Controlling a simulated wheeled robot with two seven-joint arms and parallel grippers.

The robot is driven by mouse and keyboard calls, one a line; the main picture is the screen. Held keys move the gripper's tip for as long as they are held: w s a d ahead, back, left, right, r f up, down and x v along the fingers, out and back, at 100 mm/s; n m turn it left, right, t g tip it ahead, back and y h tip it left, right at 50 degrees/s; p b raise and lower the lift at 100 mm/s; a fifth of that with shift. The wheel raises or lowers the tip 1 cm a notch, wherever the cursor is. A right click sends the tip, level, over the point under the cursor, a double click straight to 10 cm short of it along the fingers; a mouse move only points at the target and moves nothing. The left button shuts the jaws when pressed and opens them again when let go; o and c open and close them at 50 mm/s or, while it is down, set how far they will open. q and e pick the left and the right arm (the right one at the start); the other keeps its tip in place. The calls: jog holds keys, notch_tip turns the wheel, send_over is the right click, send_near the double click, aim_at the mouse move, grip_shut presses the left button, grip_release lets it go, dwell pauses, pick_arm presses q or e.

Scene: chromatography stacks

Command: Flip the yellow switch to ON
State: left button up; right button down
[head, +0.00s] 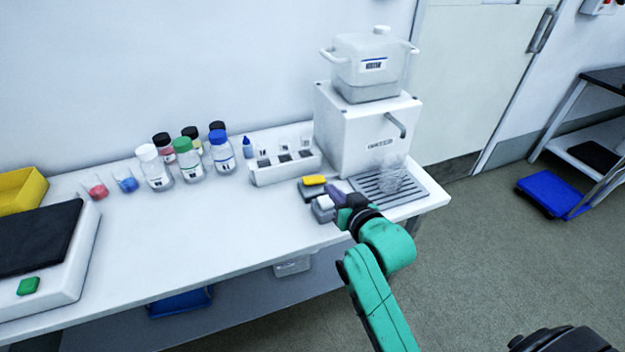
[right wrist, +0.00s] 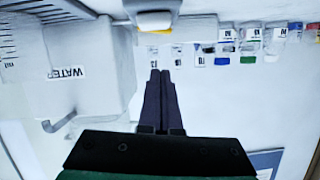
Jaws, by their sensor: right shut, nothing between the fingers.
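The yellow switch (head: 314,180) sits on a small dark grey base on the bench, in front of the white dispenser. In the right wrist view a yellow strip of it (right wrist: 155,31) shows behind a white switch (right wrist: 155,18). That white switch (head: 325,202) is on a grey base just in front of the yellow one in the head view. My right gripper (head: 334,190) is shut and empty, close beside both switches; its dark fingers (right wrist: 160,76) are together in the wrist view. I cannot tell whether it touches either switch. The yellow switch's ON/OFF position is too small to read. My left gripper is not in view.
The white dispenser (head: 362,135) with a clear tank (head: 370,68) stands behind. A slotted drip tray (head: 412,188) holding a clear vessel is to the right. A white rack (head: 266,175) and several capped bottles stand left.

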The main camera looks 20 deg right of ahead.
jog(key=shift+w+a+r+t, duration=0.3)
jog(key=shift+w+r, duration=0.05)
jog(key=shift+r, duration=0.35)
send_over(314, 180)
jog(key=s, duration=0.2)
jog(key=shift+s+a+f, duration=0.1)
jog(key=shift+a+f, duration=0.1)
jog(key=shift+f, duration=0.4)
jog(key=shift+s+a+f, duration=0.1)
jog(key=shift+a+f, duration=0.05)
jog(key=shift+f, duration=0.45)
jog(key=f, duration=0.3)
jog(key=shift+w+a, duration=0.2)
jog(key=shift+a, duration=0.05)
jog(key=shift+s+a+f, duration=0.1)
jog(key=shift+f, duration=0.45)
